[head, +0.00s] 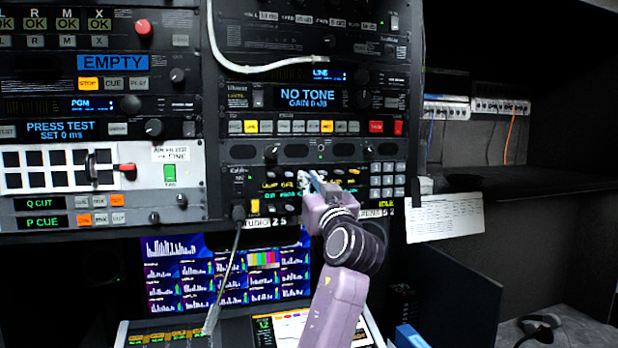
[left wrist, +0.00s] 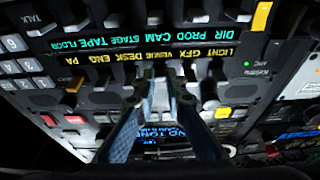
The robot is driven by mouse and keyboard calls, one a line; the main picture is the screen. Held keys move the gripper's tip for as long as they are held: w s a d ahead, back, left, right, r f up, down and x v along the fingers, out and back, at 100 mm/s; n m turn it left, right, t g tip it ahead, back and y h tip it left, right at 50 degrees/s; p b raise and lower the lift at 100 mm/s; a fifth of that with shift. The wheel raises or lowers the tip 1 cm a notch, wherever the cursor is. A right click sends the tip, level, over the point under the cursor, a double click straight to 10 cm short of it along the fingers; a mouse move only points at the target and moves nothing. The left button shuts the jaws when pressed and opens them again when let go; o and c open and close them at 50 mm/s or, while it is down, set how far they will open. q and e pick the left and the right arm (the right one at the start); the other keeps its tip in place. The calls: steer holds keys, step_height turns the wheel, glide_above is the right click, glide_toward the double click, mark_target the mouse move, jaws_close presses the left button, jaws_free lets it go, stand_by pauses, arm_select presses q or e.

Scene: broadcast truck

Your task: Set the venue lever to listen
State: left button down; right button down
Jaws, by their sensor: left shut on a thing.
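The intercom panel (head: 372,181) with small levers and lit labels is in the rack, mid-height in the head view. My left gripper (head: 311,181) is at its lever row and covers part of it. In the left wrist view, the panel appears upside down, with yellow and green label strips. My left gripper (left wrist: 163,88) has its two blue fingers closed around a lever (left wrist: 161,92) by the VENUE label (left wrist: 156,56). The fingers hide most of that lever, and I cannot tell its position. Similar levers stand close on both sides. My right gripper is in neither view.
A grey keypad (head: 387,187) is right of the levers. Lit buttons (head: 300,127) and a NO TONE display (head: 309,97) are above. A thin grey cable (head: 228,270) hangs in front of the monitor (head: 195,270) below. A dark shelf (head: 545,180) is at right.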

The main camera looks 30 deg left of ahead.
arm_select(q)
step_height(320, 180, up, 2)
steer(key=g+h+p, duration=0.1)
steer(key=h+p, duration=0.1)
steer(key=p, duration=0.1)
steer(key=shift+d+g+h, duration=0.15)
steer(key=shift+g+h, duration=0.25)
steer(key=shift+r+g+h+p, duration=0.3)
steer(key=shift+g+h+p, duration=0.2)
steer(key=shift+g+h, duration=0.1)
steer(key=shift+w+a+r+g+h, duration=0.15)
steer(key=shift+r+g+h, duration=0.1)
steer(key=shift+g+h, duration=0.25)
steer(key=shift+s+a+r+g+h, duration=0.1)
steer(key=shift+a+r+g+h, duration=0.1)
steer(key=shift+g+h, duration=0.3)
steer(key=shift+r, duration=0.1)
steer(key=c, duration=2.3)
jaws_free()
steer(key=shift+w, duration=0.1)
steer(key=shift+o, duration=0.2)
glide_toward(304, 170)
steer(key=v, duration=0.6)
steer(key=shift+r, duration=0.3)
steer(key=shift+d, duration=0.1)
